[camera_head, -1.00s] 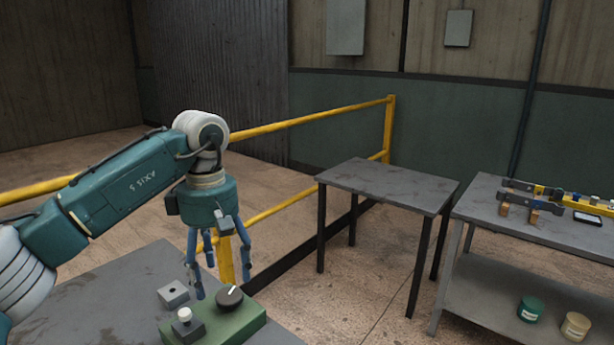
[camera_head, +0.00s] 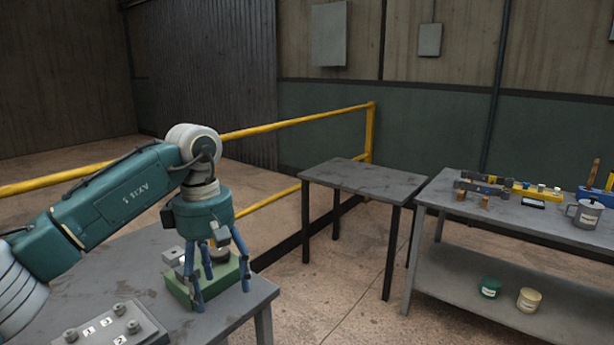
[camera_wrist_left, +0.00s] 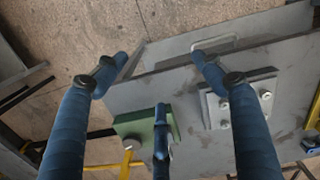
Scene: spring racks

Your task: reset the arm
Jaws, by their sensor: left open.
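My left arm comes in from the left in the head view, with its teal wrist pointing down. My left gripper (camera_head: 218,285) has blue fingers spread apart and empty. It hangs in front of a green box (camera_head: 178,290) on the near grey table (camera_head: 215,328) and partly hides it. In the left wrist view the fingers (camera_wrist_left: 158,75) are spread over the tabletop, with nothing between them. The green box (camera_wrist_left: 130,124) shows there behind the middle finger. My right gripper is in neither view.
A grey plate with numbered labels (camera_head: 115,328) lies on the near table. A bare table (camera_head: 365,180) stands beyond. A bench (camera_head: 450,195) at right carries tools and a grey mug (camera_head: 584,214), with two cans on its lower shelf. A yellow rail (camera_head: 290,123) runs behind.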

